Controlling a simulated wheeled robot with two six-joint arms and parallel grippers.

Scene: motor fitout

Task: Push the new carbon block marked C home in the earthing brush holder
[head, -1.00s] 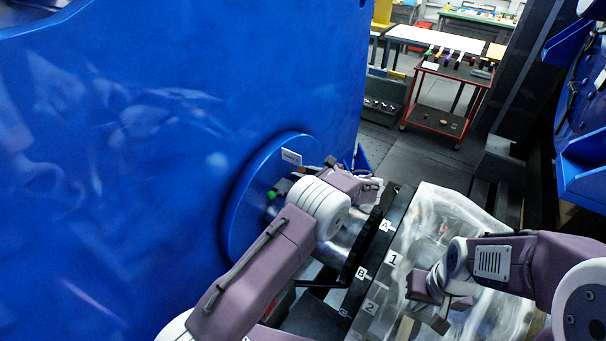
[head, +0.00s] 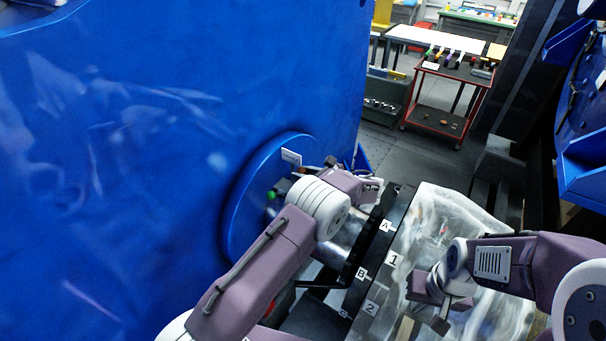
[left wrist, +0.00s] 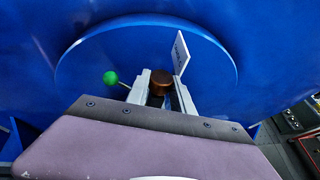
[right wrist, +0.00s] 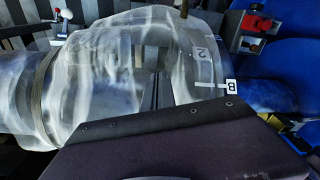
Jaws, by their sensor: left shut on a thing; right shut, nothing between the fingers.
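My left gripper (left wrist: 160,92) is shut on a brown, copper-coloured piece, taken to be the carbon block (left wrist: 160,78), in front of the blue round end cover (left wrist: 90,55). No letter C can be read on it. The brush holder is not clearly visible behind the fingers, so I cannot tell how deep the block sits. A green knob (left wrist: 110,77) is left of the fingers and a white label plate (left wrist: 181,50) stands to the right. In the head view, my left arm hides most of this spot. My right gripper (right wrist: 155,92) is shut and empty over the clear-wrapped part.
The big blue motor housing (head: 120,170) fills the left. A black rail with tags A and B (head: 361,273) and the shiny wrapped part (head: 430,215) lie right of my left arm. A red trolley (head: 445,92) stands far back, with open floor before it.

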